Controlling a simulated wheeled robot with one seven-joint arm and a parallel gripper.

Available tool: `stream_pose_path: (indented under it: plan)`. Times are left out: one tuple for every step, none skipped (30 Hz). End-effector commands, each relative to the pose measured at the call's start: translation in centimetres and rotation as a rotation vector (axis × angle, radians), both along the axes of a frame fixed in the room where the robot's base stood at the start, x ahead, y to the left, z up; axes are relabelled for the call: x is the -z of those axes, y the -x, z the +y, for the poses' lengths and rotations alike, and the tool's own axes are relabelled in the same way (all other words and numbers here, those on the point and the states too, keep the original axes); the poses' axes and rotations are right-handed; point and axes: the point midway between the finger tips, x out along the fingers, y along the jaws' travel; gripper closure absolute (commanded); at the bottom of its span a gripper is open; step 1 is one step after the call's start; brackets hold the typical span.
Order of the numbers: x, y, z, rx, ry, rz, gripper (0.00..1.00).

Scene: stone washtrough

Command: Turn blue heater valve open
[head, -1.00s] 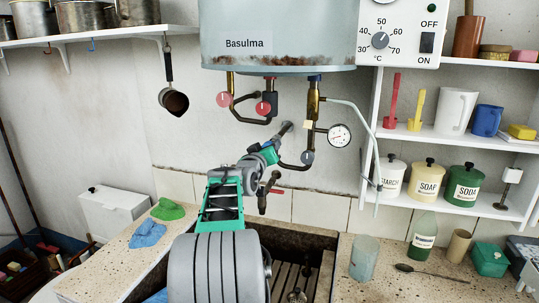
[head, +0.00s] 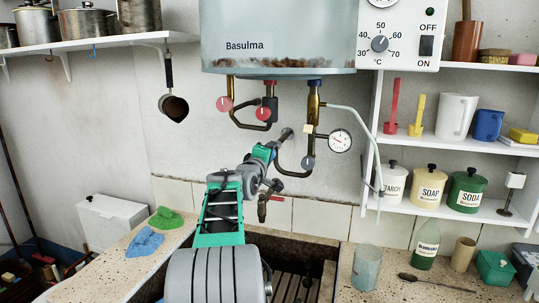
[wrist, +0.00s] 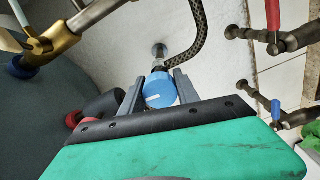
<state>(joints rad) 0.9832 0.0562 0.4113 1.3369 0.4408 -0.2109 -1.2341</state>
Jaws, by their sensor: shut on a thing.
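The blue valve knob (wrist: 160,92) is round with a white line on its face, seen in the wrist view. It sits near the white wall, close to a braided hose. My gripper (wrist: 159,76) is shut on it, one grey finger on each side. In the head view my arm reaches up below the heater (head: 278,40), and I cannot make out the held knob behind my wrist. The heater is a pale tank marked Basulma with rust along its lower edge.
Two red knobs (head: 223,104) and a pressure gauge (head: 340,141) hang on the pipes beside my wrist. A wall tap with a red handle (head: 274,198) is just below. Shelves (head: 465,206) with jars stand at right. The stone trough (head: 285,250) lies beneath.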

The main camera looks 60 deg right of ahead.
Motion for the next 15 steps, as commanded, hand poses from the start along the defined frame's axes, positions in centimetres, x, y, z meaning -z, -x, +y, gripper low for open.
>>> stream_pose_path:
  plan:
    - [-0.03,0.09,-0.02,0.002,0.004,0.020,1.00]
    - [-0.04,0.09,-0.02,0.002,0.006,0.032,1.00]
    - [-0.05,0.09,-0.02,0.002,0.008,0.045,1.00]
    - [-0.05,0.09,-0.02,0.002,0.009,0.054,1.00]
    - [-0.06,0.10,-0.03,0.002,0.011,0.063,1.00]
    - [-0.07,0.11,-0.03,0.002,0.012,0.072,1.00]
    - [-0.07,0.10,-0.03,0.002,0.013,0.077,1.00]
    - [-0.08,0.11,-0.03,0.002,0.013,0.082,1.00]
    - [-0.09,0.11,-0.03,0.002,0.014,0.087,1.00]
    - [-0.10,0.11,-0.03,0.002,0.015,0.090,1.00]
    - [-0.10,0.10,-0.03,0.002,0.015,0.093,1.00]
    - [-0.11,0.11,-0.03,0.002,0.016,0.095,1.00]
    - [-0.11,0.12,-0.02,0.002,0.017,0.096,1.00]
    - [-0.11,0.12,-0.02,0.002,0.017,0.097,1.00]
    - [-0.12,0.12,-0.02,0.002,0.017,0.097,1.00]
